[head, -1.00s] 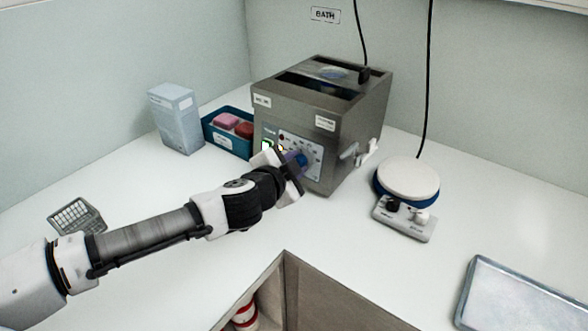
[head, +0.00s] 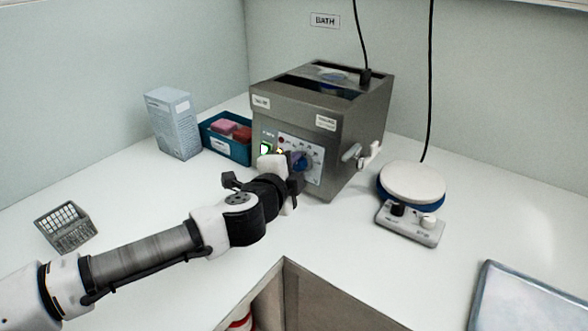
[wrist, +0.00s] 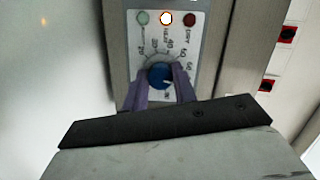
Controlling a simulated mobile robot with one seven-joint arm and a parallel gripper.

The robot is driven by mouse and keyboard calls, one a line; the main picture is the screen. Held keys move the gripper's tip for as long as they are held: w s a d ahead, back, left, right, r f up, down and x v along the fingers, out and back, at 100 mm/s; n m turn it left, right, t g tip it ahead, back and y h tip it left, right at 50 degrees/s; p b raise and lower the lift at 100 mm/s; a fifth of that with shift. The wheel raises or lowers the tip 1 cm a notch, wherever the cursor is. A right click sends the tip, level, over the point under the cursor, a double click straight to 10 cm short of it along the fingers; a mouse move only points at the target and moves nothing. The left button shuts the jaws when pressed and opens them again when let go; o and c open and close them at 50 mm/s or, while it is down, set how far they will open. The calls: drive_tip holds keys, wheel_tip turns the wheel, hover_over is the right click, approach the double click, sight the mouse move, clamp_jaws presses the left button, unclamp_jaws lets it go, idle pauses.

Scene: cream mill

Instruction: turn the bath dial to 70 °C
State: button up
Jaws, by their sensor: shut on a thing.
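The bath (head: 345,135) is a grey metal box at the back of the counter, with a white dial panel on its front. The round blue bath dial (head: 300,161) is partly hidden by my gripper (head: 294,166). In the wrist view the blue dial (wrist: 159,75) sits between the two purple fingers of my gripper (wrist: 160,80), which is shut on it from both sides. A small white mark on the dial points to the lower right. Scale numbers show around the dial's upper half. I cannot read which value the mark meets.
A middle lamp (wrist: 166,18) on the panel glows. A blue tray (head: 226,148) and a pale box (head: 173,124) stand left of the bath. A hotplate (head: 412,184) stands to the right. A wire basket (head: 67,228) is at left. The counter front has an open corner.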

drive_tip(key=o, duration=1)
